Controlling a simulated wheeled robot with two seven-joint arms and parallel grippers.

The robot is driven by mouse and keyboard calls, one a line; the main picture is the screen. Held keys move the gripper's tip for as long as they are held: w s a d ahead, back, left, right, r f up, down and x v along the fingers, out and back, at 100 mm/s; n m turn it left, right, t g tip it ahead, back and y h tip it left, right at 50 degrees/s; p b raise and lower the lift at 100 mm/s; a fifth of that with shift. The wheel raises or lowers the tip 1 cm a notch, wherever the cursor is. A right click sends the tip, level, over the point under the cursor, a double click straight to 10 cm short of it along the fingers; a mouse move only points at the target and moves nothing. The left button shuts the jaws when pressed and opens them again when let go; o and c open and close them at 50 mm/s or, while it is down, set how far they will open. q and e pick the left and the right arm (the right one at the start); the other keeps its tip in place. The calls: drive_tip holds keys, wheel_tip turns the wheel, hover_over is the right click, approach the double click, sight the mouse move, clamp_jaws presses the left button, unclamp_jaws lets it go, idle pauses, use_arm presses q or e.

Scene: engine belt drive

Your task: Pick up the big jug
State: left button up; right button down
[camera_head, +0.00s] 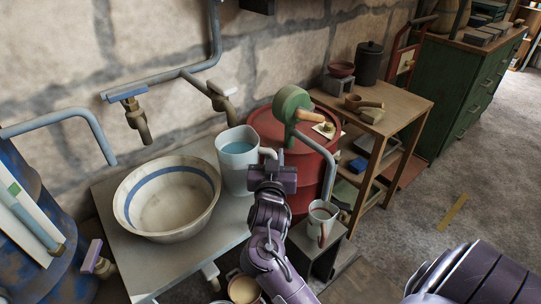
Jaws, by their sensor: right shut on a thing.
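The big jug (232,172) is white, holds blue water and stands upright at the right end of the grey table, beside the bowl. Its handle (267,153) points right, toward my right gripper (272,166). My right gripper is shut on the jug at the handle side; its fingertips are partly hidden by the gripper's own body. Whether the jug's base touches the table is hard to tell. My left gripper is not in view.
A wide blue-striped bowl (168,198) fills the middle of the table (150,262). Taps (222,100) hang from wall pipes above. A red barrel (305,166) with a green hand pump (291,107) stands close behind on the right. A white mug (321,216) sits on a small stand.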

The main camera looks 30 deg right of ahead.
drive_tip(key=s+d, duration=0.1)
drive_tip(key=s, duration=1.5)
drive_tip(key=shift+d+r+b, duration=0.15)
drive_tip(key=shift+r+b, duration=0.05)
drive_tip(key=shift+b, duration=0.2)
drive_tip(key=shift+s, duration=0.1)
drive_tip(key=c, duration=2)
unclamp_jaws()
drive_tip(key=shift+c, duration=0.2)
clamp_jaws()
